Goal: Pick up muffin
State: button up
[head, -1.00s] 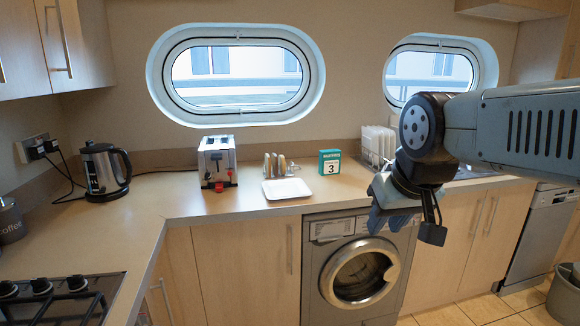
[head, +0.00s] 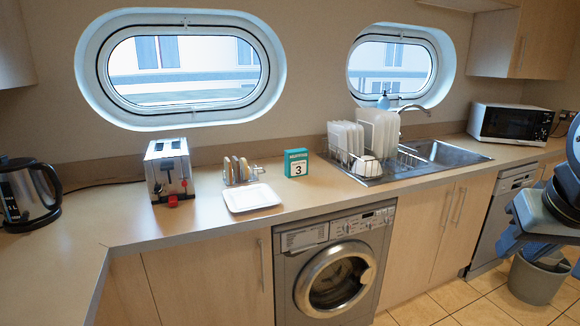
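I see no muffin in the head view. A white square plate (head: 250,198) lies on the counter and looks empty. My gripper (head: 515,238) is at the right edge, in front of the cupboards and above the grey bin. It is partly cut off by the frame, and its fingers do not show clearly enough to tell whether they are open or shut. It is well apart from the plate.
The counter (head: 190,228) holds a kettle (head: 24,195), toaster (head: 170,172), filled toast rack (head: 238,170), teal box (head: 296,163), dish rack (head: 362,158), sink (head: 440,153) and microwave (head: 507,123). A washing machine (head: 337,267) is below; a bin (head: 537,277) stands on the floor.

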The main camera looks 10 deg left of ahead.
aim_at(243, 162)
jog(key=z, duration=1.2)
jog(key=i, duration=1.5)
jog(key=u, duration=3.05)
jog(key=i, duration=0.85)
jog(key=u, duration=0.05)
